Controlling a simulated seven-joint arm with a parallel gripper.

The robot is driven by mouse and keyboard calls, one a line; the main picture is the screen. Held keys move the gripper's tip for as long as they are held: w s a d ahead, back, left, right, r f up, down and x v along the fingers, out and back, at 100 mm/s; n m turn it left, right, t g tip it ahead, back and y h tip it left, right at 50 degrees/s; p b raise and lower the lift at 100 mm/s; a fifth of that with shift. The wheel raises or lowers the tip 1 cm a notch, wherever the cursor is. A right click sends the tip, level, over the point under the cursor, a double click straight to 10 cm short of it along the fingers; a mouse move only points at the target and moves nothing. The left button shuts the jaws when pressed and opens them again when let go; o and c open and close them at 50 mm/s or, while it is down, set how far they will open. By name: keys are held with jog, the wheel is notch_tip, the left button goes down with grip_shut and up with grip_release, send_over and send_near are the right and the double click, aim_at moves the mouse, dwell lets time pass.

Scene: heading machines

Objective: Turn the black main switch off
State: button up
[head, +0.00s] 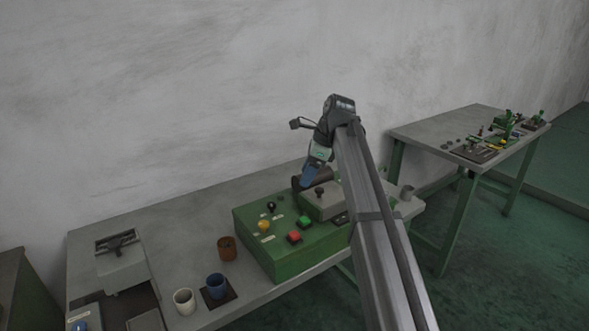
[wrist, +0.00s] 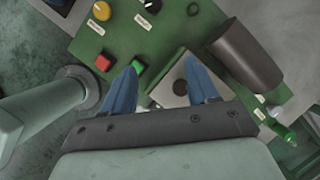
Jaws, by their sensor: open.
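The black main switch, a round black knob (head: 271,207), sits on the green control box (head: 262,258) near its back left. In the wrist view the black knob (wrist: 154,5) is at the top edge, partly cut off, with a white label below it. My gripper (head: 306,184) hangs above the right part of the box, to the right of the black knob and apart from it. In the wrist view its two blue fingers (wrist: 163,73) are spread with nothing held between them.
A yellow knob (head: 263,226), a red button (head: 293,237) and a green button (head: 305,222) share the box top. A grey plate with a dark knob (head: 319,191) and a dark cylinder (wrist: 245,56) are close to my fingers. Cups (head: 216,285) stand left of the box.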

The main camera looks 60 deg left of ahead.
jog(key=w+d+f+n+t, duration=0.1)
jog(key=w+d+f+n, duration=0.2)
jog(key=w+d+f, duration=0.9)
jog(key=shift+w+d+n, duration=0.3)
jog(key=shift+w+d, duration=0.25)
jog(key=shift+d, duration=1.05)
